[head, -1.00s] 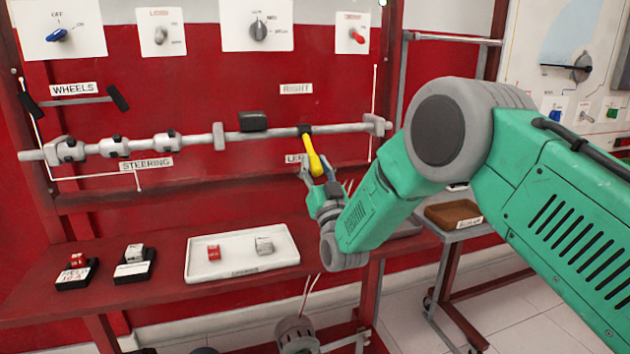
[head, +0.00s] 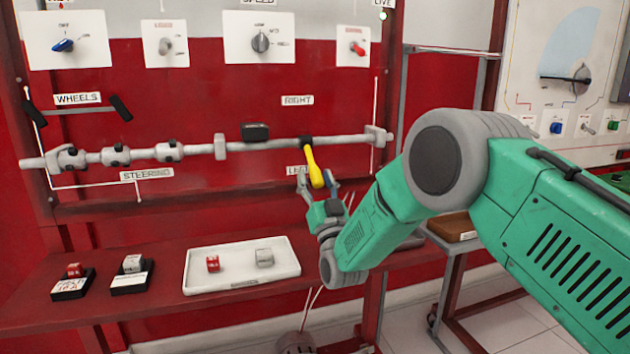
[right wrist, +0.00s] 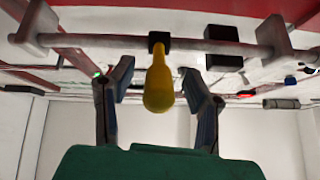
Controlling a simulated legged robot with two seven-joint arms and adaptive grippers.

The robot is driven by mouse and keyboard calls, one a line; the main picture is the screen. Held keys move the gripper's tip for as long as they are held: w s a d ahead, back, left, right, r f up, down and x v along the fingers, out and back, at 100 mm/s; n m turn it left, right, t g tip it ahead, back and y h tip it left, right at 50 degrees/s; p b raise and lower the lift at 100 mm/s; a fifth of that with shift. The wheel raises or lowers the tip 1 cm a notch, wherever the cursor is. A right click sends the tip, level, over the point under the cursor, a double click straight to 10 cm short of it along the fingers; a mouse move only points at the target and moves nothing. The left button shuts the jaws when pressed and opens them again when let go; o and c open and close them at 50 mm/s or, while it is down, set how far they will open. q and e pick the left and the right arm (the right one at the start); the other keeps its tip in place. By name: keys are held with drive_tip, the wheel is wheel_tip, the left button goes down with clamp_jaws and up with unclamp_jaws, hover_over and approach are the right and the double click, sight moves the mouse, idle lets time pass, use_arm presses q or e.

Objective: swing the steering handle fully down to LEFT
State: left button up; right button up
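The yellow steering handle (head: 315,170) hangs from a black collar on the grey steering bar (head: 270,145). It points down, tilted slightly right, beside the partly hidden LEFT label (head: 295,171). The RIGHT label (head: 297,100) is above the bar. My right gripper (head: 318,184) is open just below the bar, its fingers on either side of the handle's lower end. In the right wrist view the handle (right wrist: 159,85) shows between the spread fingers (right wrist: 158,92), with a gap on each side. My left gripper is not in view.
Knobs and switches line the panel above. Below, a shelf (head: 160,310) carries a white tray (head: 243,280) with a red and a grey piece, and two small black stands.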

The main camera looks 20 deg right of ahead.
sight(318, 188)
drive_tip(key=shift+s, duration=0.15)
drive_tip(key=v, duration=0.3)
drive_tip(key=shift+s+f, duration=0.1)
drive_tip(key=shift+s, duration=0.25)
drive_tip(key=s, duration=1.1)
drive_tip(key=shift+d, duration=0.2)
drive_tip(key=shift+d, duration=0.1)
